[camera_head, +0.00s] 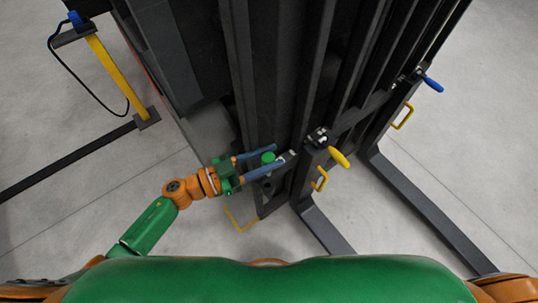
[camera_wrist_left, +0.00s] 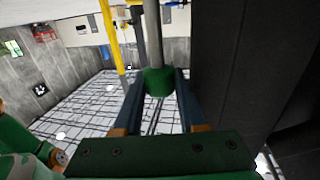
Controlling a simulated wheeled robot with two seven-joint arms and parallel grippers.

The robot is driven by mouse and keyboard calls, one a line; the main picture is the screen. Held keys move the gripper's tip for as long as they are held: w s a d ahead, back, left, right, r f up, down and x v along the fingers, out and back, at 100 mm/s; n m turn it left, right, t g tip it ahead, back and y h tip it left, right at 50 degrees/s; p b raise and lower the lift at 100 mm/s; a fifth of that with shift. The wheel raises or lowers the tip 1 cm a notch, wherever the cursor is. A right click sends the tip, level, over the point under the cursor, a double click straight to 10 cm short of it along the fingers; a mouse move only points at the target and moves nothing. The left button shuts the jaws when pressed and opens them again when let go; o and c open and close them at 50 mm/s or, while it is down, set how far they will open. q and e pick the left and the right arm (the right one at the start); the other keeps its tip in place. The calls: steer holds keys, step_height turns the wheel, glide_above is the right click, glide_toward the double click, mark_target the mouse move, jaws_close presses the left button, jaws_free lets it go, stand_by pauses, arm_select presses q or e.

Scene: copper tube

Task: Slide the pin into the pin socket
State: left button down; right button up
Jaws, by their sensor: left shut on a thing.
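My left gripper (camera_head: 277,155) is shut on the pin, its blue fingers on either side of the pin's green head (camera_head: 268,158). In the left wrist view the green head (camera_wrist_left: 158,82) sits between the fingers of the left gripper (camera_wrist_left: 158,76), and a grey shaft (camera_wrist_left: 153,35) runs away from it. In the head view the fingers point right, beside a dark upright of the rack. A small silvery part (camera_head: 286,156) shows just past the fingertips. I cannot tell the pin socket's opening or whether the shaft is inside it. My right gripper is out of view.
A yellow-handled lever (camera_head: 339,157) and a yellow loop handle (camera_head: 320,179) are on the dark rack just right of the gripper. A blue-handled lever (camera_head: 431,83) is farther right. A yellow post (camera_head: 110,70) stands at left. Grey floor is open around my left arm.

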mark_target(268, 175)
arm_select(q)
steer(key=shift+a, duration=0.15)
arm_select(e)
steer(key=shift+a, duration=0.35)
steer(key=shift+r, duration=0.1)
arm_select(q)
steer(key=shift+r, duration=0.1)
step_height(268, 175, down, 6)
steer(key=b, duration=0.4)
steer(key=shift+b, duration=0.4)
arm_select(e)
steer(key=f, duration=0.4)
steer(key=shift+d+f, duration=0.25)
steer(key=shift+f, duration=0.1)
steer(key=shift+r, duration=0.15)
arm_select(q)
steer(key=shift+p, duration=0.5)
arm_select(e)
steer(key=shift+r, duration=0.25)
arm_select(q)
steer(key=shift+f+b, duration=2.05)
steer(key=shift+f, duration=0.35)
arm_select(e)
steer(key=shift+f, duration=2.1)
